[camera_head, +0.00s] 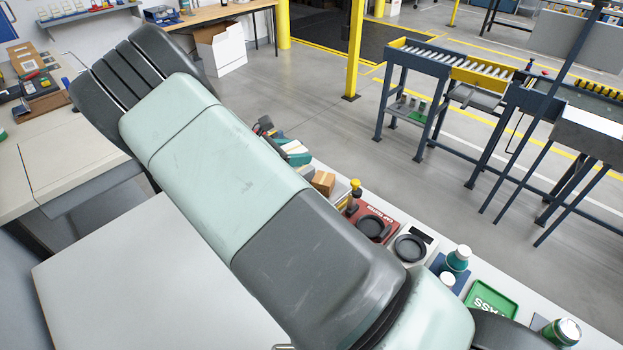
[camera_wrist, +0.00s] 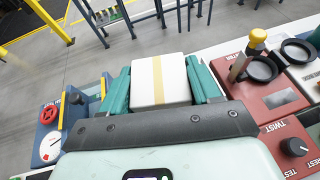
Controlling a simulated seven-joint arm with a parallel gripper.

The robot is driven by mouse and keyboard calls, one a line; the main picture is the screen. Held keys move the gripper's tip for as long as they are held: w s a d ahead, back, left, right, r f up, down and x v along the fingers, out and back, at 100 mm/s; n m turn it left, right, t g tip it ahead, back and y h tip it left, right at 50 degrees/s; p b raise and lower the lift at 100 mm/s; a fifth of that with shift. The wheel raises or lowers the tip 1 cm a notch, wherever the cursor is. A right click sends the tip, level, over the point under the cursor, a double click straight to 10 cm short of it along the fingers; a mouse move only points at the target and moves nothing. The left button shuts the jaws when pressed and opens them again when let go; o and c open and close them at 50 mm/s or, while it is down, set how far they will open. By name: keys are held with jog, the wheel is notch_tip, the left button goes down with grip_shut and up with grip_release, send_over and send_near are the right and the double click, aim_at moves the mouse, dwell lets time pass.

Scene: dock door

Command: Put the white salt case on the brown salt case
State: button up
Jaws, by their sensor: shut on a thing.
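The white salt case (camera_wrist: 161,80), a pale box with a tan stripe, sits between the two teal fingers of my gripper (camera_wrist: 160,88) in the wrist view. The fingers are shut on its sides. In the head view, a small white patch of the case shows between the teal fingers (camera_head: 293,150), mostly hidden by my arm. The brown salt case (camera_head: 323,183) stands on the bench just right of and nearer than my gripper in the head view. It does not show in the wrist view.
A red tester (camera_wrist: 272,98) with a yellow-topped handle and dark round plate stands right of my gripper. A blue gauge box (camera_wrist: 58,125) is on the left. Floor lies beyond the bench edge.

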jog(key=w+d+r+m+g+h, duration=0.1)
jog(key=d+r+m+g, duration=0.15)
jog(key=d, duration=0.45)
send_over(324, 178)
notch_tip(324, 178, down, 4)
jog(key=shift+f, duration=2.45)
jog(key=shift+f, duration=0.1)
jog(key=o, duration=1.1)
jog(key=shift+f, duration=0.1)
